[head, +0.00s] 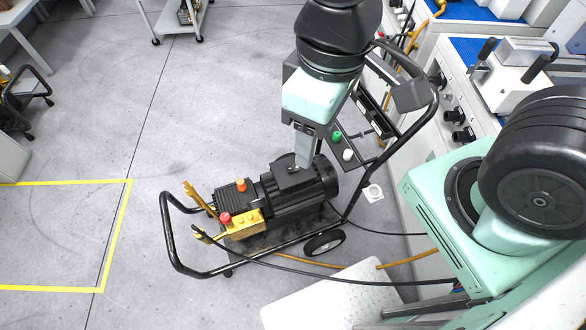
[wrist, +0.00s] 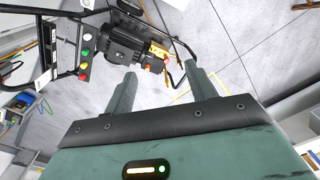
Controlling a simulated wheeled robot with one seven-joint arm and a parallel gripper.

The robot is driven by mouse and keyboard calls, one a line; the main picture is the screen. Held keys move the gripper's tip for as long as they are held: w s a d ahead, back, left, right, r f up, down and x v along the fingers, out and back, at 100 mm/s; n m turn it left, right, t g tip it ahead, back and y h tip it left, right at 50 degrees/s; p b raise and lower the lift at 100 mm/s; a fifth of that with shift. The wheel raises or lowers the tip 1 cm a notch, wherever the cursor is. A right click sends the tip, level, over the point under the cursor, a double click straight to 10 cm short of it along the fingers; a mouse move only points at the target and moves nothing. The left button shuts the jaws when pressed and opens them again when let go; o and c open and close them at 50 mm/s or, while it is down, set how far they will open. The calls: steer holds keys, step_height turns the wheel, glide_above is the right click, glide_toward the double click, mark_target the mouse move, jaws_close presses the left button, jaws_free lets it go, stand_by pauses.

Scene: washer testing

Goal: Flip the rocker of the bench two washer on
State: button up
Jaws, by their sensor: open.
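A pressure washer (head: 290,195) with a black motor and yellow pump stands on a black wheeled cart below my arm. It also shows at the upper left to middle of the wrist view (wrist: 128,42). Its dark control panel (head: 342,142) carries a green and a white knob in the head view. The wrist view shows the panel (wrist: 85,48) with several coloured knobs. I cannot pick out the rocker or any bench number. My gripper (head: 305,150) points down over the motor in the head view, beside the panel. In the wrist view my gripper (wrist: 161,76) is open and empty, fingers apart.
A workbench (head: 465,90) with blue mats and black knobs runs along the right. The cart's black handle (head: 425,110) rises close to my arm. Hoses and a white perforated plate (head: 325,300) lie in front.

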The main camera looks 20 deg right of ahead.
steer(key=shift+f, duration=0.1)
steer(key=c, duration=0.5)
steer(key=shift+w+a+f+b, duration=0.1)
steer(key=shift+w+f+b, duration=0.25)
steer(key=shift+f+b, duration=0.25)
steer(key=shift+w+f+b, duration=0.3)
steer(key=shift+f+b, duration=0.25)
steer(key=shift+f, duration=0.05)
jaws_close()
steer(key=w+d+f+m+t+b, duration=0.1)
steer(key=w+d+f+b, duration=0.3)
steer(key=w+f+b, duration=0.5)
steer(key=w+d+f+m+t+b, duration=0.1)
steer(key=w+d+f+m+b, duration=0.3)
steer(key=w+f+b, duration=0.5)
steer(key=w+d+f+m+t+y+b, duration=0.1)
steer(key=w+d+f+b, duration=0.3)
steer(key=f, duration=2.2)
steer(key=w+m+b, duration=0.1)
steer(key=w+b, duration=0.4)
steer(key=b, duration=0.5)
steer(key=shift+w+d+f+m+t+b, duration=0.25)
steer(key=shift+d+m+t+b, duration=0.05)
steer(key=shift+m+b, duration=0.1)
